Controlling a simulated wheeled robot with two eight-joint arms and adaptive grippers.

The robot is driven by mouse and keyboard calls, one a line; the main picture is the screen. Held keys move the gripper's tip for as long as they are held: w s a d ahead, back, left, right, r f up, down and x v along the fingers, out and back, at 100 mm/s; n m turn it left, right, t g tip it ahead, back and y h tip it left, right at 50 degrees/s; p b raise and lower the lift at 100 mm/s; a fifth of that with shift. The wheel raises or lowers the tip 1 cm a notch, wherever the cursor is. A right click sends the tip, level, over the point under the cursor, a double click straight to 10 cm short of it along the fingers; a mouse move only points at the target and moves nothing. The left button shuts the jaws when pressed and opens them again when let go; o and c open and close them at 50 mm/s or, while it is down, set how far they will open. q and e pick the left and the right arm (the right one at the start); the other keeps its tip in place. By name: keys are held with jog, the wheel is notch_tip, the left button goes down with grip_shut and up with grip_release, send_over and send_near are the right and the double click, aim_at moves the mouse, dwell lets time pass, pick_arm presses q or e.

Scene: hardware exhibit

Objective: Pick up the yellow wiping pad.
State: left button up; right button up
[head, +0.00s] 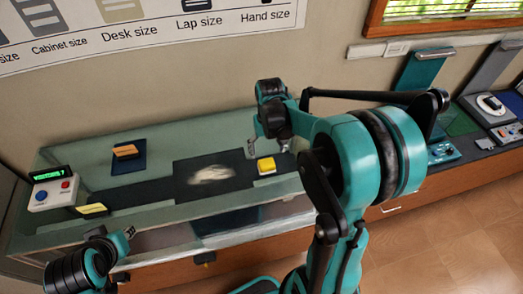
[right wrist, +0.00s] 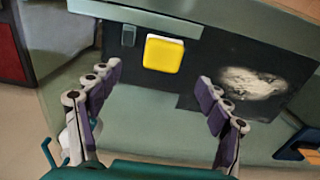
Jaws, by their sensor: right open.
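The yellow wiping pad (head: 266,165) lies on the dark strip of the counter, right of a dark panel with a whitish smudge (head: 210,174). In the right wrist view the pad (right wrist: 163,54) is a yellow block with a pale edge, ahead of and between the fingers. My right gripper (head: 268,147) is just above and beside the pad in the head view. In the right wrist view it (right wrist: 160,95) is open and empty, apart from the pad. My left gripper (head: 128,240) is at the counter's front left, partly hidden; its jaw state is unclear.
A white box with red and blue buttons and a green display (head: 53,190) stands at the left. An orange block (head: 125,151) rests on a dark blue mat. A small yellow card (head: 92,210) lies near the front. More exhibits (head: 490,102) stand on the right.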

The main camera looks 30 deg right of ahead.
aim_at(267, 163)
jog(key=f, duration=0.7)
jog(key=shift+s+a+f+b, duration=0.15)
jog(key=shift+a+f+b, duration=0.1)
jog(key=shift+f+b, duration=0.15)
jog(key=shift+r, duration=0.1)
jog(key=c, duration=1.1)
